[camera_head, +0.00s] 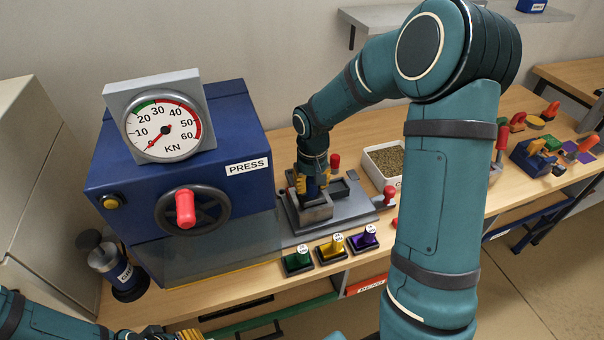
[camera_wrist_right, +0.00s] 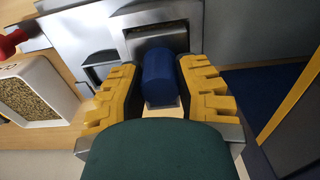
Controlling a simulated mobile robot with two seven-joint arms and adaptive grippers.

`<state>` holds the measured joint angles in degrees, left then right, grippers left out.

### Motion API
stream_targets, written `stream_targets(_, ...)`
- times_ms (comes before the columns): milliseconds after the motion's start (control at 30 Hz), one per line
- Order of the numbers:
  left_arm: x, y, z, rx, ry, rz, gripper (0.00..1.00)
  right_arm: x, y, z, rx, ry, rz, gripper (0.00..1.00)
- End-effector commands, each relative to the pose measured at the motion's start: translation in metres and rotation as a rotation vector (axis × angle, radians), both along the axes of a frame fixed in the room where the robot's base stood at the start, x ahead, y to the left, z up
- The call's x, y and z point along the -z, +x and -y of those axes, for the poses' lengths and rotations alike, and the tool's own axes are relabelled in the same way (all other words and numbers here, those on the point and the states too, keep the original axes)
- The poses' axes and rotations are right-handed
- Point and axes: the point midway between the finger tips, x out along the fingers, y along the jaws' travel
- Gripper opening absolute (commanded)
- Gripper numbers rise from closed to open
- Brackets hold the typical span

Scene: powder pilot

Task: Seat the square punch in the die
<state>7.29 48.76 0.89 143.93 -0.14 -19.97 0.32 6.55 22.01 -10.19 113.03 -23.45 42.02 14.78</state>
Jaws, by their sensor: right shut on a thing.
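My right gripper (camera_head: 313,184) is shut on the blue-handled punch (camera_head: 311,187) and holds it over the grey metal die (camera_head: 316,212). In the right wrist view, the blue handle (camera_wrist_right: 159,76) sits between the yellow fingers (camera_wrist_right: 164,98), in front of the square-edged die opening (camera_wrist_right: 155,36). The punch's lower end is mostly hidden, so I cannot tell whether it is in the opening. My left gripper (camera_head: 166,334) is low at the bottom edge of the head view, mostly cut off, far from the die.
The blue press (camera_head: 180,180) stands left of the die. Small green (camera_head: 297,260), yellow (camera_head: 332,248) and purple (camera_head: 364,238) handled pieces stand in front. A tray of granules (camera_head: 385,163) is at the right. A second square pocket (camera_wrist_right: 101,67) lies beside the die.

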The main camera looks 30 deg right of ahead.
Motion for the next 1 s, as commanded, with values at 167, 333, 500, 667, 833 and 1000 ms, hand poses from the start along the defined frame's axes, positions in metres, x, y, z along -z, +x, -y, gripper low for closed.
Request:
stream_targets(167, 0.004, 0.001, 0.0, -0.001, 0.0, 0.002, 0.47, 0.005, 0.0, 0.0, 0.0, 0.0, 0.001, 0.0)
stream_targets(333, 0.004, 0.001, 0.0, -0.001, 0.0, 0.002, 0.47, 0.005, 0.0, 0.0, 0.0, 0.0, 0.001, 0.0)
stream_targets(500, 0.004, 0.001, 0.0, -0.001, 0.0, 0.002, 0.47, 0.005, 0.0, 0.0, 0.0, 0.0, 0.001, 0.0)
stream_targets(667, 0.005, 0.001, 0.0, -0.001, 0.0, 0.002, 0.47, 0.007, 0.0, 0.0, 0.0, 0.0, 0.001, 0.0)
stream_targets(833, 0.007, 0.001, 0.0, -0.001, 0.0, 0.002, 0.47, 0.01, 0.0, 0.0, -0.001, 0.0, 0.001, 0.0)
stream_targets(1000, 0.008, 0.001, 0.0, -0.001, 0.0, 0.002, 0.47, 0.011, 0.0, 0.0, -0.001, 0.0, 0.001, 0.55)
